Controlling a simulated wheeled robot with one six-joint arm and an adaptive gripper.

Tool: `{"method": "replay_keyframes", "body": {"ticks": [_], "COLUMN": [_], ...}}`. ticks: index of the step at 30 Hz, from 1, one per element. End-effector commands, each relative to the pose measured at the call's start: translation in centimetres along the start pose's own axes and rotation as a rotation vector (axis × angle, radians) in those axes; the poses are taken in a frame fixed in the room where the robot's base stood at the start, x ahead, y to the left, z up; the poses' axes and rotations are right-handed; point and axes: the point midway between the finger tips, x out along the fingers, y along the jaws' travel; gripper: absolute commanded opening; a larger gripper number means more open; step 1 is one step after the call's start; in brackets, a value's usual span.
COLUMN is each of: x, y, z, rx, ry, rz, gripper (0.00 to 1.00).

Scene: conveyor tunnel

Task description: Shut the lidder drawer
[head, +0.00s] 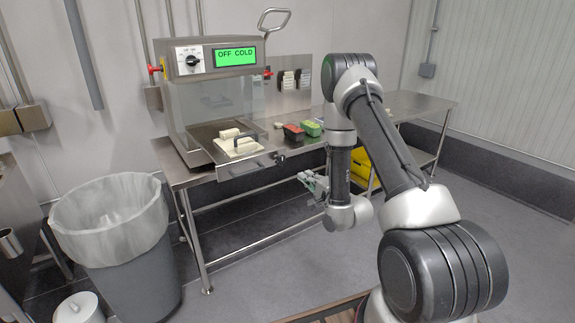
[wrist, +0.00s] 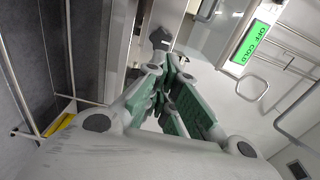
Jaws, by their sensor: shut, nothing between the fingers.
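The lidder (head: 212,95) stands on a steel table at the left, its green display reading "OFF COLD". Its drawer (head: 235,165) sticks out at the front, with a pale handled plate and white pieces on it. A dark knob (head: 280,158) shows at the drawer's front right. My gripper (head: 312,182) is in front of the table, right of and below that knob, and looks apart from it. In the wrist view, my gripper (wrist: 165,78) has its green-padded fingers shut and empty, pointing toward a dark knob-like part (wrist: 160,38).
The steel table (head: 408,103) runs right, holding a red container (head: 293,132) and a green container (head: 312,128). A yellow bin (head: 362,165) sits beneath it. A lined waste bin (head: 120,235) stands front left. Floor in front of the table is open.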

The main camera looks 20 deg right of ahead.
Motion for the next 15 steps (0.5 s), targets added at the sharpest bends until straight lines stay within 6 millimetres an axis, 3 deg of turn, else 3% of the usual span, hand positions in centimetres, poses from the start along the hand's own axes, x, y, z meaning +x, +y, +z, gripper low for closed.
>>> {"method": "replay_keyframes", "body": {"ticks": [9,15], "x": [6.8,10.3], "y": [-0.1,-0.1], "z": [0.1,0.1], "rx": [0.001,0.003], "ry": [-0.003,-0.002], "rz": [-0.004,-0.003], "gripper": [0.00,0.00]}}
